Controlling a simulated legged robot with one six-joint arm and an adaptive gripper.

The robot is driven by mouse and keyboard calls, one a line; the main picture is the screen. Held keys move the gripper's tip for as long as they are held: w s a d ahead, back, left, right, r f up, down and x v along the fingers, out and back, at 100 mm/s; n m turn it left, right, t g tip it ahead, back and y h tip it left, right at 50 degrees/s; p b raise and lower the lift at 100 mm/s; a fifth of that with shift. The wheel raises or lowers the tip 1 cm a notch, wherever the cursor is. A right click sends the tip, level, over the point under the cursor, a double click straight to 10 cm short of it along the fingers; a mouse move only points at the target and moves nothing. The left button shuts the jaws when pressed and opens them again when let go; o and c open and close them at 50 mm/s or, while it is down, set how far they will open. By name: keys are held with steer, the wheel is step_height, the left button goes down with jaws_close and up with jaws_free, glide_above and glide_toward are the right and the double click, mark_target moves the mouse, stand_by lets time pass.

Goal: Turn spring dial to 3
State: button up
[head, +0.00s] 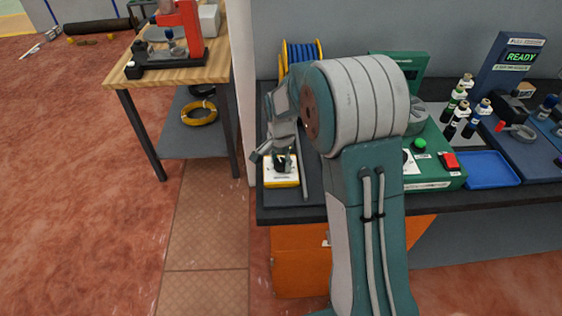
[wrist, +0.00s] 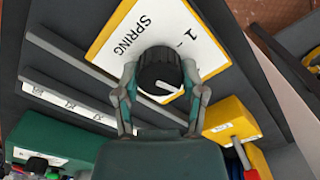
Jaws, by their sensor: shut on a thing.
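The spring dial is a black round knob (wrist: 160,72) with a white pointer line, on a yellow box with a white plate (wrist: 140,30) reading "SPRING" and "1". The pointer is turned away from the "1" in the wrist view; other marks on the plate are hidden. My gripper (wrist: 162,88) has its two fingers closed on opposite sides of the knob. In the head view my gripper (head: 278,155) reaches down to the yellow box (head: 281,178) at the bench's left end, and the knob (head: 283,163) shows partly beneath it.
A grey rail (head: 303,165) lies beside the dial box. A green machine (head: 437,165) with a red switch, a blue tray (head: 488,169) and several small bottles stand to the right. A wooden table (head: 165,75) with a red press is at left, across a floor gap.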

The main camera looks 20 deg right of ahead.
mark_target(280, 161)
steer(key=m, duration=0.4)
steer(key=shift+s+a+f, duration=0.1)
steer(key=shift+s+f, duration=0.05)
steer(key=shift+m, duration=2.2)
steer(key=o, duration=1.1)
steer(key=shift+o, duration=0.2)
steer(key=shift+a, duration=0.1)
step_height(280, 161, up, 12)
steer(key=shift+w, duration=0.2)
